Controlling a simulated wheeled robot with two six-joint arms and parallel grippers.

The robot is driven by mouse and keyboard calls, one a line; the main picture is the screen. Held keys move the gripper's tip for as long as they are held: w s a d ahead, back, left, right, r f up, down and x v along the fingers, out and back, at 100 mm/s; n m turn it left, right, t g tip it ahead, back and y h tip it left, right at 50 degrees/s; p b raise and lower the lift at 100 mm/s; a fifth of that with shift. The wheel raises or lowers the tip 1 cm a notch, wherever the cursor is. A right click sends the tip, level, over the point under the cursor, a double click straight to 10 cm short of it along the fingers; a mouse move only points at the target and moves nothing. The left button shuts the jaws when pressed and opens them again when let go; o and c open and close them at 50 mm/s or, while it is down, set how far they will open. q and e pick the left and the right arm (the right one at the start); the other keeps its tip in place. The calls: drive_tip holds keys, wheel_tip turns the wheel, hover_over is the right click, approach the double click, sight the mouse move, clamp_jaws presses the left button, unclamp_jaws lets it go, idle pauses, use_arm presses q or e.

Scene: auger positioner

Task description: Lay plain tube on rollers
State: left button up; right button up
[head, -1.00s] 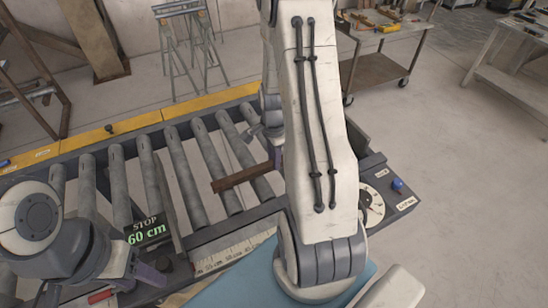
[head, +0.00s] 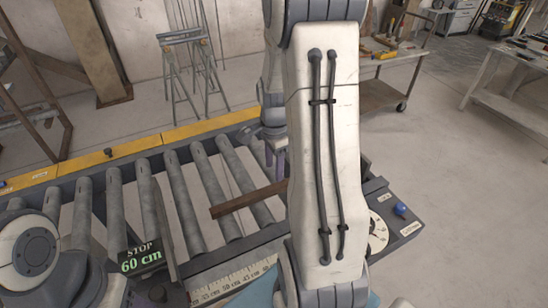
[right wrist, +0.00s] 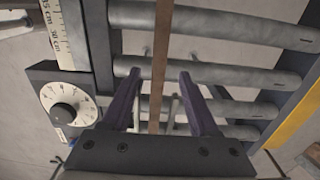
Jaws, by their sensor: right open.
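A brown tube (head: 248,199) lies across several grey rollers (head: 208,195), and its right part is hidden behind my right arm. In the right wrist view the tube (right wrist: 160,60) runs between the two purple fingers of my right gripper (right wrist: 160,84), over the rollers (right wrist: 225,73). The fingers are wide apart with gaps to the tube on both sides. In the head view this gripper (head: 276,158) shows partly beside my arm, above the conveyor. My left arm is at the lower left; its gripper is mostly out of frame there.
A stop display (head: 141,260) reading 60 cm stands at the conveyor's near side, beside a ruler scale (head: 232,284). A round dial (head: 377,232) and blue knob (head: 399,209) sit at the right end. A yellow rail (head: 160,140) edges the far side.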

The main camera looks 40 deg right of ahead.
wheel_tip(320, 180, up, 5)
drive_tip(key=s+a+r+n, duration=0.1)
drive_tip(key=a+n, duration=0.5)
drive_tip(key=a, duration=0.3)
drive_tip(key=s+a+r+n, duration=0.1)
drive_tip(key=a+r+n, duration=0.1)
drive_tip(key=a+n, duration=0.6)
drive_tip(key=s+a+n+y, duration=0.1)
drive_tip(key=s+a+n, duration=1.3)
drive_tip(key=shift+s, duration=0.15)
drive_tip(key=shift+f+b, duration=0.1)
drive_tip(key=shift+b, duration=0.25)
wheel_tip(320, 180, down, 3)
drive_tip(key=b, duration=0.2)
drive_tip(key=shift+b, duration=0.4)
